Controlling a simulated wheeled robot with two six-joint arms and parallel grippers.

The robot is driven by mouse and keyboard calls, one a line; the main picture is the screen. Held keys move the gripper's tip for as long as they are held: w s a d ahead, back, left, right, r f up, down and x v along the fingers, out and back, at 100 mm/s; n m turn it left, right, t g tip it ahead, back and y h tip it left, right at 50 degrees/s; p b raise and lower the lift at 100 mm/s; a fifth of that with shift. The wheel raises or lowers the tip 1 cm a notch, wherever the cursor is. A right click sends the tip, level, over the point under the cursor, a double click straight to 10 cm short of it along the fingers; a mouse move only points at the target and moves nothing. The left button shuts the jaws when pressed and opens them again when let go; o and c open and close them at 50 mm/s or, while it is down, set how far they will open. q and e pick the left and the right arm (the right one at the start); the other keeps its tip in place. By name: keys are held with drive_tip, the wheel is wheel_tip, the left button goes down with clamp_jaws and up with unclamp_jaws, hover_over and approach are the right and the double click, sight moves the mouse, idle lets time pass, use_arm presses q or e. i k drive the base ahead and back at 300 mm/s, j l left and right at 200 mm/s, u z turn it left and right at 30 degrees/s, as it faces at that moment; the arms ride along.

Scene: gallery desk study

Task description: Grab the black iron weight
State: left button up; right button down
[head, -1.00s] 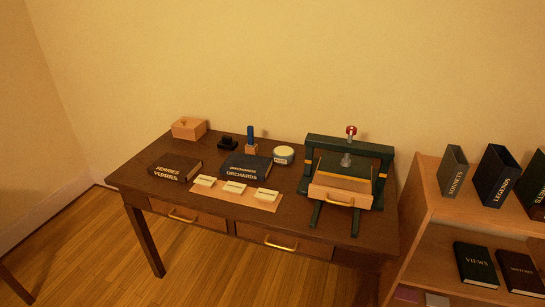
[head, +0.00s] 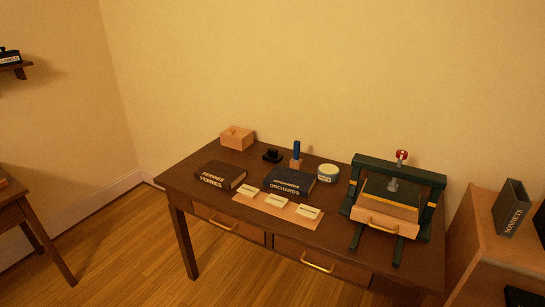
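A small black object with a raised knob, which looks like the black iron weight (head: 272,156), sits on the dark wooden desk (head: 285,235) in the head view. It is toward the back of the desk, between a light wooden box and a blue-handled tool. It stands apart from both, behind the books. Neither of my grippers shows in the head view.
Around the weight are the wooden box (head: 236,138), blue-handled tool (head: 296,154), brown book (head: 221,175), blue book (head: 289,182) and round tin (head: 327,173). A green press (head: 397,197) fills the desk's right end. A shelf (head: 480,235) stands at right. Floor in front is clear.

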sight(271, 155)
drive_tip(key=i+j+z, duration=0.1)
drive_tip(key=z, duration=0.25)
drive_tip(key=i+j+z, duration=0.4)
drive_tip(key=z, duration=0.25)
drive_tip(key=i, duration=0.1)
